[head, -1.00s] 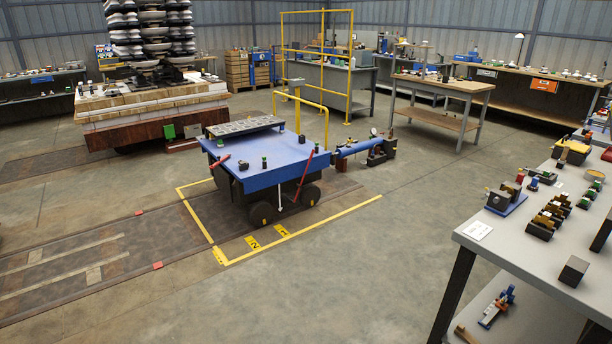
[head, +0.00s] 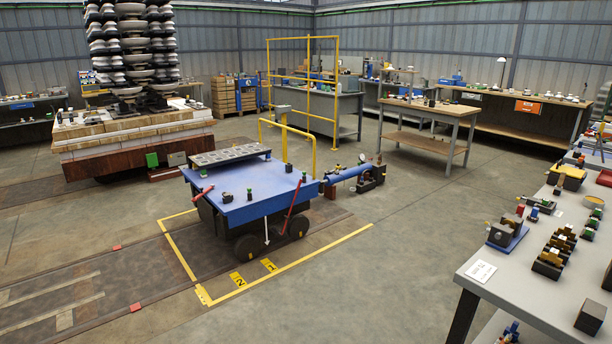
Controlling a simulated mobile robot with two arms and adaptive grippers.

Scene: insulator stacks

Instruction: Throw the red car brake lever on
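A blue-topped car (head: 250,197) on black wheels stands on the floor in the middle of the head view, inside a yellow-lined bay. A long red lever (head: 294,206) slants up along its near right side, its top leaning to the right. A shorter red handle (head: 203,193) sits at the car's left edge. I cannot tell from here which of the two is the brake lever. A white double arrow (head: 266,229) shows on the car's near side. Neither of my grippers is in view.
A grey workbench (head: 518,282) with several small parts stands close at the right. A yellow guard frame (head: 308,95) rises behind the car. A loaded car (head: 135,140) with insulator stacks stands at the back left. The floor before the blue car is clear.

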